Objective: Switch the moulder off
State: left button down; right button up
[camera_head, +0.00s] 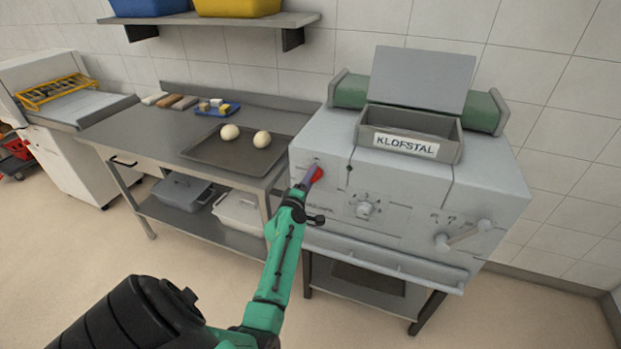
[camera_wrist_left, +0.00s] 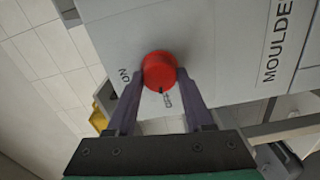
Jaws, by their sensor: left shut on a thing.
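The moulder (camera_head: 420,190) is the grey machine at the right, with "KLOFSTAL" on its hopper. Its red knob (camera_head: 318,173) is at the upper left of the front panel. In the left wrist view the red knob (camera_wrist_left: 159,69) sits between my fingertips, near a label reading "ON" and the word "MOULDER". A small dark mark shows just beside the knob. My left gripper (camera_head: 311,178) is at the knob, its fingers (camera_wrist_left: 160,84) shut on either side of it. My right gripper is not in view.
Left of the moulder, a steel table (camera_head: 150,130) carries a dark tray (camera_head: 215,158) with two dough balls. The moulder front also has a small dial (camera_head: 364,209) and a lever (camera_head: 468,236). A shelf with blue and yellow bins hangs above. Open floor lies in front.

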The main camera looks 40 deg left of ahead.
pick_arm(q)
jog(key=shift+n, duration=0.6)
jog(key=shift+c, duration=1.5)
grip_release()
jog(key=shift+f, duration=0.1)
jog(key=shift+s, duration=0.1)
jog(key=p+v, duration=0.1)
jog(key=v, duration=1.3)
jog(key=shift+s, duration=0.2)
jog(key=shift+d, duration=0.15)
